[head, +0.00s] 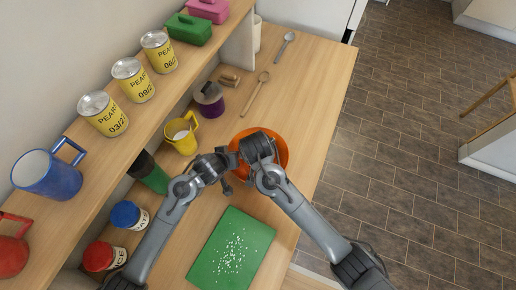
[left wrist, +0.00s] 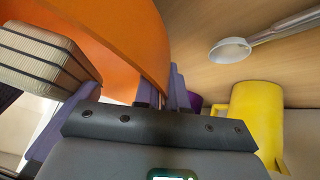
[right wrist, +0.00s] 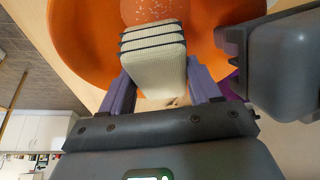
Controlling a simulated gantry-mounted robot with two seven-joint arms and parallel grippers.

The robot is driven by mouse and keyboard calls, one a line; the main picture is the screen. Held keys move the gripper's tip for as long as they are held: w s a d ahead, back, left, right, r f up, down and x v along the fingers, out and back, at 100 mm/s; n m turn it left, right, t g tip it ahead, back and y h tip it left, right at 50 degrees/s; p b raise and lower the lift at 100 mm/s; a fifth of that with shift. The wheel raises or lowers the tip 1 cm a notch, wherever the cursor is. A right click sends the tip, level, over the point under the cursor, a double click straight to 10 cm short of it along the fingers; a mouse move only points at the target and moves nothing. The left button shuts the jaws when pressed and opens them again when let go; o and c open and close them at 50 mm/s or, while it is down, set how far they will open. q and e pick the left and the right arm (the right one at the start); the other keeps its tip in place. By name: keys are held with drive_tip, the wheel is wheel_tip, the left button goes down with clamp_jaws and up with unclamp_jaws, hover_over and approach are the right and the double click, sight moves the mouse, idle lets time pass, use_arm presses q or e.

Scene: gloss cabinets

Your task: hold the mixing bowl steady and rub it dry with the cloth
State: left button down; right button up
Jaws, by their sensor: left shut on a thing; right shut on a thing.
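The orange mixing bowl (head: 277,146) stands on the wooden counter in the head view, partly hidden by my arms. Its wall fills the upper part of the left wrist view (left wrist: 125,35). My left gripper (left wrist: 165,92) is shut on the bowl's rim. The cloth (right wrist: 153,62) is a folded cream pad with dark stripes. My right gripper (right wrist: 160,88) is shut on it, with the cloth at the bowl's inside. White specks show on the bowl's inside beyond the cloth. Whether cloth and bowl touch is unclear. In the head view the fingertips and cloth are hard to make out.
A yellow mug (head: 182,134) and a purple pot (head: 208,100) stand left of the bowl. A green cutting board (head: 230,250) with white bits lies in front. A shelf (head: 150,100) with cans runs along the left.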

use_arm(q)
drive_tip(key=shift+s+a+f, duration=0.1)
drive_tip(key=shift+f, duration=0.15)
use_arm(e)
drive_tip(key=shift+f, duration=3.65)
drive_tip(key=shift+a, duration=0.1)
use_arm(q)
drive_tip(key=shift+d, duration=0.2)
use_arm(e)
drive_tip(key=shift+a, duration=0.8)
use_arm(q)
drive_tip(key=shift+d, duration=0.2)
use_arm(e)
drive_tip(key=shift+a, duration=0.3)
use_arm(q)
drive_tip(key=shift+a+r, duration=0.1)
drive_tip(key=shift+r, duration=0.05)
use_arm(e)
drive_tip(key=shift+d+r, duration=0.15)
drive_tip(key=shift+d, duration=0.05)
use_arm(q)
drive_tip(key=shift+s, duration=0.1)
use_arm(e)
drive_tip(key=shift+s+d+r, duration=0.15)
drive_tip(key=shift+d+r, duration=0.05)
drive_tip(key=shift+d, duration=0.25)
drive_tip(key=shift+d+r, duration=0.25)
drive_tip(key=shift+r, duration=0.1)
